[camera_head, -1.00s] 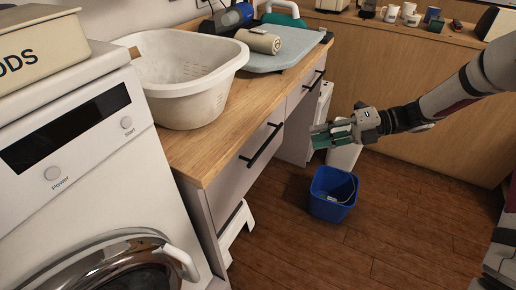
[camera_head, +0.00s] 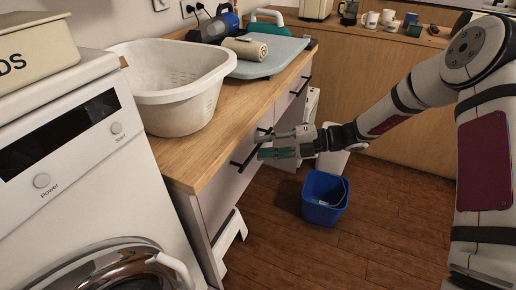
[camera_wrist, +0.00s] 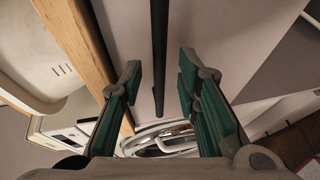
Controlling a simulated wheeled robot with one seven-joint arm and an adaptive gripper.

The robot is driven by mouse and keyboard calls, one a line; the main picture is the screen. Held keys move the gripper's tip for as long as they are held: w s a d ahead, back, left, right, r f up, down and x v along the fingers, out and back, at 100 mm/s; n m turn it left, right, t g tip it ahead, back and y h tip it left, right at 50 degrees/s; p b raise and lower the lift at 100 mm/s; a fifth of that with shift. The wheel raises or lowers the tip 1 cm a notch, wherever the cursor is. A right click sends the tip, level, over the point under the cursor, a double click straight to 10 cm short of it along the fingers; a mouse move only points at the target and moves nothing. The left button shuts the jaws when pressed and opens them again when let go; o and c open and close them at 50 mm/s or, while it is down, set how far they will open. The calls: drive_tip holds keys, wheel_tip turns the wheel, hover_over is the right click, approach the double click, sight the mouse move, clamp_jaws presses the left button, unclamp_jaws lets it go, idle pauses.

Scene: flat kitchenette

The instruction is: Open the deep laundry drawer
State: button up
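The pale drawer front (camera_head: 222,188) under the wooden worktop is closed, and it fills much of the wrist view (camera_wrist: 228,42). Its long black bar handle (camera_head: 238,165) is partly behind my gripper in the head view. In the wrist view the handle (camera_wrist: 159,50) runs between the two fingers. My gripper (camera_head: 261,143) is open, with teal finger pads on both sides of the handle in the wrist view (camera_wrist: 160,75). A gap shows between each pad and the bar. Whether the fingertips reach the handle's depth is hard to tell.
A second drawer handle (camera_head: 300,86) is farther along. A white laundry basket (camera_head: 178,95) stands on the worktop (camera_head: 192,157). A washing machine (camera_head: 90,190) is at left. A blue bucket (camera_head: 322,198) and a white stool (camera_head: 232,232) stand low nearby. Floor at right is clear.

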drive_tip(key=shift+a+f, duration=0.2)
drive_tip(key=shift+a, duration=0.95)
clamp_jaws()
drive_tip(key=shift+d, duration=0.1)
